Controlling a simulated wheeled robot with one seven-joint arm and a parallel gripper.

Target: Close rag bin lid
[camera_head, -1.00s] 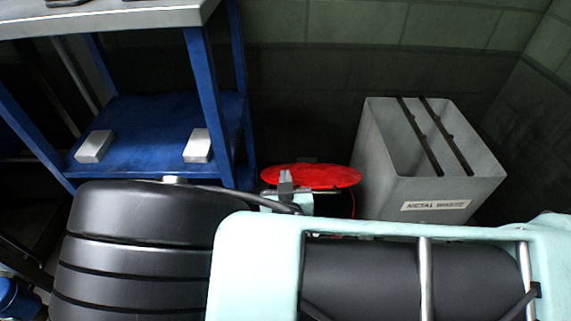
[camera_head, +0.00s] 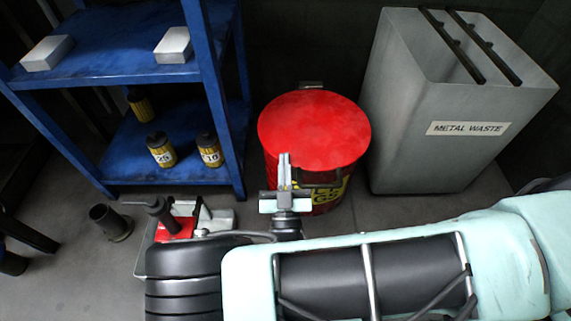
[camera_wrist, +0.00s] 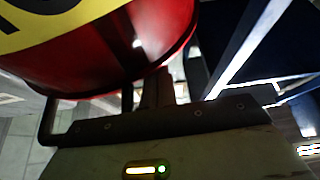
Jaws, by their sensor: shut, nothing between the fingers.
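The red rag bin (camera_head: 268,168) stands on the floor between the blue shelf and the metal waste bin, with a yellow label on its front. Its round red lid (camera_head: 315,130) lies over the top, roughly flat; I cannot tell whether its rim is fully seated. My gripper (camera_head: 285,158) is shut and empty, pointing up in the picture at the near left side of the bin. In the wrist view the gripper fingers (camera_wrist: 158,85) are against or just beside the bin's red body (camera_wrist: 130,45); I cannot tell whether they touch. The lid is not clearly visible there.
A grey metal waste bin (camera_head: 410,120) stands close on the right. A blue shelf (camera_head: 120,60) with metal blocks and yellow-black canisters (camera_head: 160,150) stands on the left. A tray (camera_head: 215,218) with a red tool and a dark cylinder (camera_head: 110,222) are at lower left.

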